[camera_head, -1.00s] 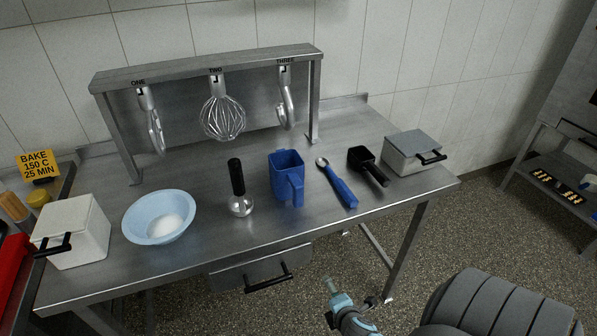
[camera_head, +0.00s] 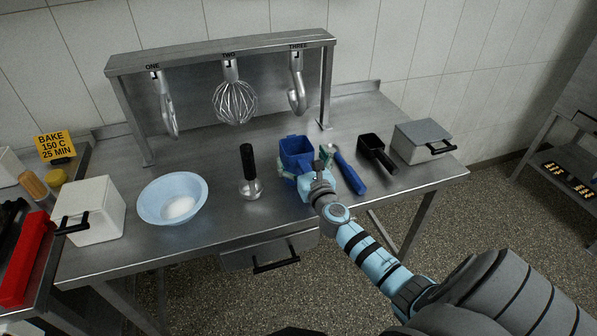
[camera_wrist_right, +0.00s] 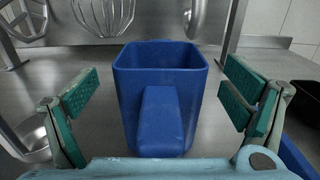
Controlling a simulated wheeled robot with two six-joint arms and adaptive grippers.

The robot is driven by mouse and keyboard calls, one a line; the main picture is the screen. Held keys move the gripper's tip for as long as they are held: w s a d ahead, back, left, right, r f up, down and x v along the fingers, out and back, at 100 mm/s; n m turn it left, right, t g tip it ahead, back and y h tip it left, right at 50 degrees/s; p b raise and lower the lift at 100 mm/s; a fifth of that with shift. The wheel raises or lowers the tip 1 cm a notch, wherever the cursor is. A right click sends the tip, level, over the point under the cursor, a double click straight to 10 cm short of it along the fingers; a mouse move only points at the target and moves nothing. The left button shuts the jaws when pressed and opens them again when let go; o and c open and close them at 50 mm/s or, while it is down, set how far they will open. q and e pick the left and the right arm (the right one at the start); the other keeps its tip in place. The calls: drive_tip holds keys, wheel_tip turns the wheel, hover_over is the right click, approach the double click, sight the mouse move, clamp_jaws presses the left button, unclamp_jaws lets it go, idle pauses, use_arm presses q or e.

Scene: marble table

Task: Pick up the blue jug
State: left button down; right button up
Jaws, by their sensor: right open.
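The blue jug (camera_head: 297,150) stands upright on the steel table, right of the middle, with its upper part showing in the head view. My right gripper (camera_head: 305,165) reaches over the front edge to the jug and hides its lower front. In the right wrist view the jug (camera_wrist_right: 128,85) stands straight ahead, its handle facing me. The green finger pads of my right gripper (camera_wrist_right: 160,100) are spread wide, one on each side of the jug, with gaps between pads and walls. My left gripper is not in view.
A pale blue bowl (camera_head: 158,205) sits farther left. A rack (camera_head: 220,50) with hanging whisk tools stands behind.

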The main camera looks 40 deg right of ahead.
drive_tip(key=shift+w+d+f, duration=0.15)
drive_tip(key=shift+w+d, duration=0.1)
drive_tip(key=shift+w, duration=0.4)
drive_tip(key=shift+s, duration=0.1)
drive_tip(key=c, duration=1.9)
wheel_tip(320, 180, up, 20)
drive_tip(key=p, duration=1.2)
